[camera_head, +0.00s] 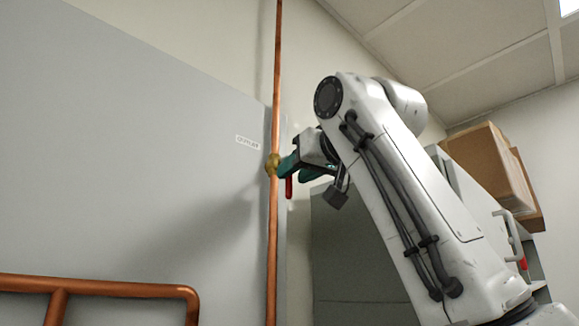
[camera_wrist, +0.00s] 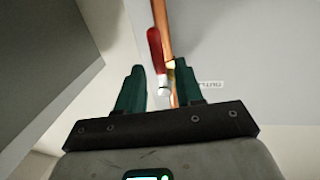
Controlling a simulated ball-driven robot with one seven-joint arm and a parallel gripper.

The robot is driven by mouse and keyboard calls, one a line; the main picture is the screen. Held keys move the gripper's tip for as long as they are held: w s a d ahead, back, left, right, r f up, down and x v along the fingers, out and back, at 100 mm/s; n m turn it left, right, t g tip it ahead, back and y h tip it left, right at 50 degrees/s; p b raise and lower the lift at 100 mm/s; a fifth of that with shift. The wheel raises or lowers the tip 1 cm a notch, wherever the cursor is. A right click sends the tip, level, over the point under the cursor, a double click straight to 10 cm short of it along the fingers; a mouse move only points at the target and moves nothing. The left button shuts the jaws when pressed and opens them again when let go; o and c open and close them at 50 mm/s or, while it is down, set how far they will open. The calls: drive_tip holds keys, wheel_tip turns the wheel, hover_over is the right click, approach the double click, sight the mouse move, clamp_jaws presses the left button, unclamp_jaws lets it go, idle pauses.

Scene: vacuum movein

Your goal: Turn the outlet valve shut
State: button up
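The outlet valve has a brass body (camera_head: 272,163) on a vertical copper pipe (camera_head: 273,235), beside a small OUTLET label (camera_head: 247,142). Its red handle (camera_head: 289,187) hangs down just below my gripper (camera_head: 288,165) in the head view. In the wrist view the red handle (camera_wrist: 155,48) and part of the brass body (camera_wrist: 171,70) show at the fingertips. My gripper's teal fingers (camera_wrist: 160,72) are apart, with the pale base of the handle seen between them. I cannot tell whether either finger touches the handle.
A large grey panel (camera_head: 120,150) stands behind the pipe on the left. Copper railing-like piping (camera_head: 100,286) crosses the lower left. A grey cabinet (camera_head: 350,255) stands behind my arm. Cardboard boxes (camera_head: 485,165) sit high at the right.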

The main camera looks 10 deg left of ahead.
drive_tip(key=shift+p+x, duration=0.55)
drive_tip(key=shift+x, duration=1.1)
clamp_jaws()
